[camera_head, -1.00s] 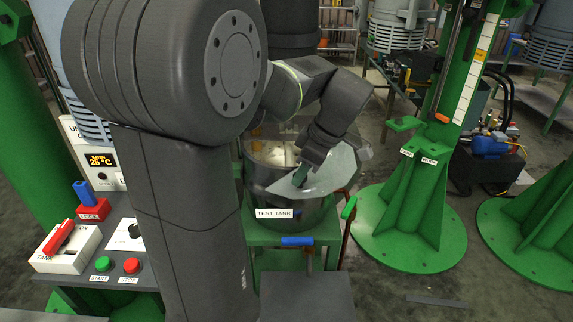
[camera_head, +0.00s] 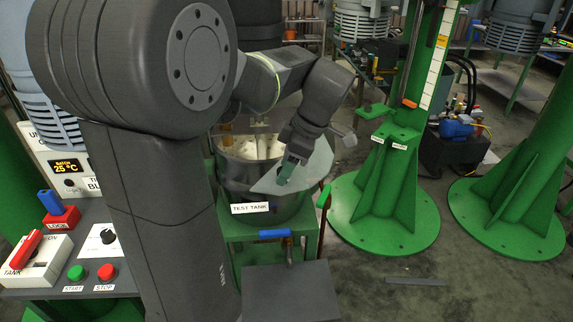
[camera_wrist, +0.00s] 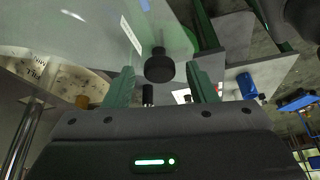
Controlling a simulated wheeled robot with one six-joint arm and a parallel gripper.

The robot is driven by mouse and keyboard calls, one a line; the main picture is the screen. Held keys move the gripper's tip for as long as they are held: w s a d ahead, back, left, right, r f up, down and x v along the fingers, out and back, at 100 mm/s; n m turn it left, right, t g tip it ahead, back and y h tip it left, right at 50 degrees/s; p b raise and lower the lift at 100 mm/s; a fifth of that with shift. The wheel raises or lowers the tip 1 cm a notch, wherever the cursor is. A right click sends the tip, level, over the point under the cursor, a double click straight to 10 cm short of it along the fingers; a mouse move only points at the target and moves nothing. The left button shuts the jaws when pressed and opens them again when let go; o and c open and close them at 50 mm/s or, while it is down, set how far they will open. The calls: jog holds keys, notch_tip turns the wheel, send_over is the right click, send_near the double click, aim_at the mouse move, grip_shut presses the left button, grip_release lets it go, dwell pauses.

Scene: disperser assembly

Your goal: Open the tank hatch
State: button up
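The test tank (camera_head: 235,180) stands on a green stand in the head view, with its label at the front. The hatch (camera_head: 312,165) is a pale half-round plate over the right front of its top; the other half of the top shows the inside. In the wrist view the hatch (camera_wrist: 90,25) fills the upper left, with a black knob (camera_wrist: 159,66) near its edge. My gripper (camera_wrist: 165,80) has its two green fingers apart, one on each side of the knob, with visible gaps. In the head view my gripper (camera_head: 285,173) is at the hatch, partly hidden by my wrist.
A control panel with a red tank switch (camera_head: 26,249), green start button (camera_head: 76,272) and red stop button (camera_head: 106,272) is at left. A blue-handled valve (camera_head: 275,234) sits below the tank. Green columns (camera_head: 385,195) stand at right, with open floor in front.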

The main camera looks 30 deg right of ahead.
jog(key=v, duration=1.3)
jog(key=shift+r, duration=0.35)
jog(key=shift+f, duration=0.1)
jog(key=x, duration=1.3)
jog(key=shift+f, duration=0.3)
jog(key=shift+w+a, duration=0.1)
